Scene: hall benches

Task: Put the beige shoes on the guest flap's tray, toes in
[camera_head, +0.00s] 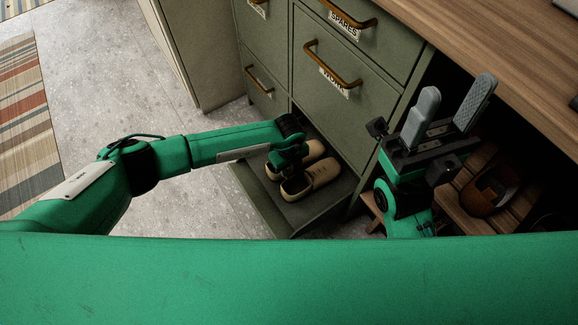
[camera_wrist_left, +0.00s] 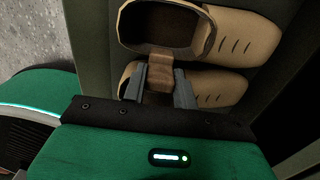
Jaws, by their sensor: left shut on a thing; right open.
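Two beige shoes stand side by side on the dark tray (camera_head: 290,214) of the lowered flap at the cabinet's foot. Their toes point right, into the cabinet. The nearer shoe (camera_head: 323,172) has its heel under my left gripper (camera_head: 293,170). The farther shoe (camera_head: 314,149) is partly hidden behind the gripper. My right gripper (camera_head: 449,112) is open and empty, raised at the right before the bench opening. No guest label is readable.
Green drawers with brass handles, labelled SPARES (camera_head: 344,29) and WORK (camera_head: 334,79), rise above the tray. A wooden bench top (camera_head: 510,60) overhangs at the right. Below it, a brown shoe (camera_head: 490,197) rests on a slatted rack. The speckled floor (camera_head: 110,70) at the left is clear.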

